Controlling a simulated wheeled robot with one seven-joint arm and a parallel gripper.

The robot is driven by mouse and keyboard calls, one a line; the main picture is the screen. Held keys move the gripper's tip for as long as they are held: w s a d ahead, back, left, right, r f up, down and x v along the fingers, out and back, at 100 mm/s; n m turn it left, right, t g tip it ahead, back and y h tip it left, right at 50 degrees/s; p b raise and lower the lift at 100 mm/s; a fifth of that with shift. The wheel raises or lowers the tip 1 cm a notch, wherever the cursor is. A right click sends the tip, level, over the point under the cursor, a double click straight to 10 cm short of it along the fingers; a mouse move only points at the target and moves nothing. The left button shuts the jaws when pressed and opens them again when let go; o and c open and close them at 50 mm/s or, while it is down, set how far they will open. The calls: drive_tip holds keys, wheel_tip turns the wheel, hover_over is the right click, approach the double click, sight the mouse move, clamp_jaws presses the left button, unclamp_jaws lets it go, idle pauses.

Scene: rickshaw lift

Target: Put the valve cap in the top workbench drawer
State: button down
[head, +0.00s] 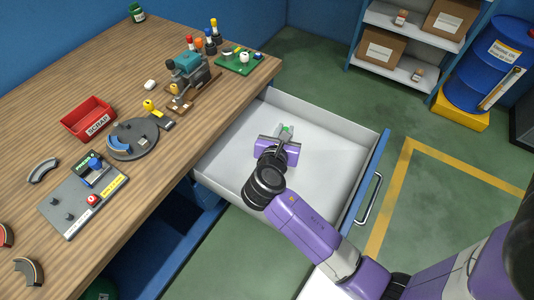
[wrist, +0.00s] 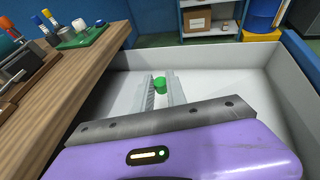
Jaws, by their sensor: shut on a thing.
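The top workbench drawer (head: 335,150) is pulled out, and its pale floor is otherwise bare. My gripper (head: 286,130) is over the drawer, towards its back left, with its fingers pointing away from me. In the wrist view my gripper (wrist: 161,88) is shut on a small green valve cap (wrist: 159,84), held between the fingertips. The cap (head: 287,127) shows only as a small green spot in the head view. The drawer walls (wrist: 220,60) stand around it. I cannot tell whether the cap touches the drawer floor.
The wooden workbench (head: 100,75) borders the drawer on the left and carries a red scrap bin (head: 88,118), a vise-like device (head: 188,72) and a green tray (head: 238,62). A shelf with boxes (head: 380,48) and a blue drum (head: 490,65) stand beyond.

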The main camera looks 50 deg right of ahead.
drive_tip(key=s+d+r+m+g+h+p, duration=0.1)
drive_tip(key=s+d+r+m+g, duration=0.2)
drive_tip(key=s+d+m+g, duration=0.25)
wheel_tip(320, 180, up, 3)
drive_tip(key=m+g+y+p, duration=0.1)
drive_tip(key=m+g+y, duration=0.1)
drive_tip(key=m+g, duration=0.25)
hover_over(335, 169)
drive_tip(key=shift+n+g, duration=0.3)
wheel_tip(335, 169, down, 20)
drive_tip(key=b, duration=0.3)
drive_tip(key=c, duration=1.3)
unclamp_jaws()
drive_tip(key=shift+c, duration=0.2)
